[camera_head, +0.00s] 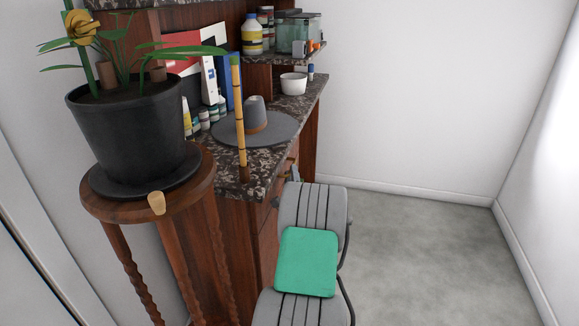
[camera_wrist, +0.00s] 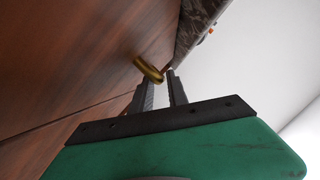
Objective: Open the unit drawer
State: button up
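The unit (camera_head: 240,235) is a dark reddish wooden cabinet with a speckled stone top, seen at an angle in the head view.
A potted plant (camera_head: 128,130) sits on a round wooden stand (camera_head: 203,187) at left. A grey hat (camera_head: 255,118) lies on the top. Floor at right is clear.

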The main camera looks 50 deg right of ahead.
jog(key=shift+x, duration=1.25)
grip_shut()
jog(key=shift+s+f, duration=0.1)
jog(key=shift+f, duration=0.05)
